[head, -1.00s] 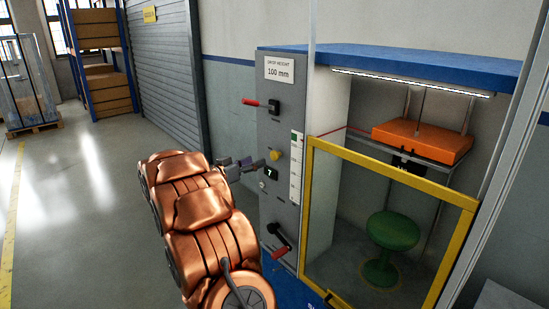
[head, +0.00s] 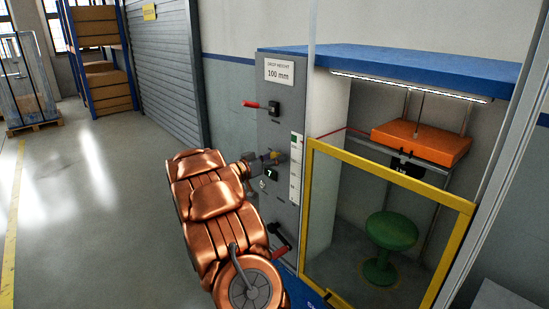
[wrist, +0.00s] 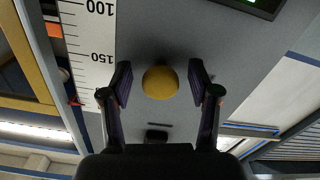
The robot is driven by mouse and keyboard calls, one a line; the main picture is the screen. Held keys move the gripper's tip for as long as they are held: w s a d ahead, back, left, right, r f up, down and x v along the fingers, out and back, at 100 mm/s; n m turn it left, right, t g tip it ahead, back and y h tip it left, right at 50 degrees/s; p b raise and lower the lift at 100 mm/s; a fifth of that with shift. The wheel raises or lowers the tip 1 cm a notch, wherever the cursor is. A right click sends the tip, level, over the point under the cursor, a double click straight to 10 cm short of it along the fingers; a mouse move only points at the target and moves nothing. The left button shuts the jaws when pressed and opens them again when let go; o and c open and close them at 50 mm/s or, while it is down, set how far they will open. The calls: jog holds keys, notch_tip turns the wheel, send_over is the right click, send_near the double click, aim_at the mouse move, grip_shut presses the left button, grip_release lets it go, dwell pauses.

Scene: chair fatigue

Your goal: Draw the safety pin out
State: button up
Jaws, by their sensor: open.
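A yellow round knob (wrist: 160,82), which looks like the head of the safety pin, sticks out of the grey control panel (head: 281,93). In the wrist view it sits between the two fingers of my gripper (wrist: 160,76), with a gap on each side. In the head view my gripper (head: 272,157) is at the panel beside the scale, just above the display reading 7, and largely covers the knob. The gripper is open and empty. Any shaft behind the knob is hidden.
A red-handled lever (head: 262,106) is above the gripper, and another red handle (head: 282,248) is below. To the right, a yellow-framed guard (head: 392,180) fronts the bay with an orange block (head: 420,142) over a green stool (head: 391,234).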

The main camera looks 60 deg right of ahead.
grip_shut()
dwell(0.6)
